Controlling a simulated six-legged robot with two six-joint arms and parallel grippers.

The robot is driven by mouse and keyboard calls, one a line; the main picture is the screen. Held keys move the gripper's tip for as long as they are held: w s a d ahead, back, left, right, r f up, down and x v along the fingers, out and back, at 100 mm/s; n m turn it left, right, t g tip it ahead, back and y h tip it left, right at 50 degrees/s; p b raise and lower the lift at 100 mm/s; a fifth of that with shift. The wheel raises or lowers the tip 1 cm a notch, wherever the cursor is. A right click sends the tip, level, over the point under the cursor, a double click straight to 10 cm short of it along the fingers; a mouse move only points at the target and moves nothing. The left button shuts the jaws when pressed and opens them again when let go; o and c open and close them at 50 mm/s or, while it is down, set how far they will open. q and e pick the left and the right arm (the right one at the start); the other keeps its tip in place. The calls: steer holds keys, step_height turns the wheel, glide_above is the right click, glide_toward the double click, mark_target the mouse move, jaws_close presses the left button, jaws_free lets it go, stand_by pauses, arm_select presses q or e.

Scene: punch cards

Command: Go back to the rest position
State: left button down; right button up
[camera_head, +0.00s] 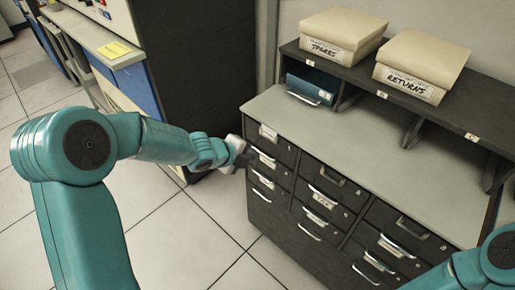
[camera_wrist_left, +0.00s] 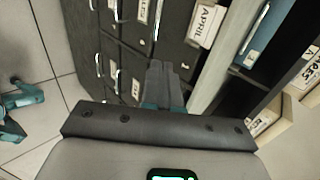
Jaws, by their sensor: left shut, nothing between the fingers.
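My left gripper (camera_head: 245,158) is at the left front of the dark drawer cabinet (camera_head: 285,215), near its upper left drawers. In the left wrist view its fingers (camera_wrist_left: 163,72) are together with nothing between them. The drawer fronts lie beyond the fingertips; I cannot tell whether they touch. The drawers look shut. Part of my right arm shows at the lower right of the head view, but its gripper is outside the picture.
On the cabinet's shelf stand a box marked SPARES (camera_head: 343,33) and a box marked RETURNS (camera_head: 421,62). A blue box (camera_head: 313,88) sits in a compartment below. The grey counter (camera_head: 350,135) is bare. A machine (camera_head: 120,50) stands at the left; tiled floor (camera_head: 185,235) is clear.

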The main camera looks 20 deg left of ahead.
arm_select(q)
steer(key=s+d+f+n+g, duration=0.2)
steer(key=s+d+f+n, duration=0.1)
steer(key=s+f+n, duration=0.4)
steer(key=s+d+f+n+g, duration=0.3)
steer(key=s+f+n, duration=0.5)
steer(key=s, duration=0.3)
steer(key=s+d+f+n+g, duration=0.3)
steer(key=s+d+f+n, duration=0.1)
steer(key=s+f+n, duration=0.3)
steer(key=s+n, duration=0.2)
steer(key=shift+s+f+n, duration=0.2)
steer(key=shift+s+n, duration=0.1)
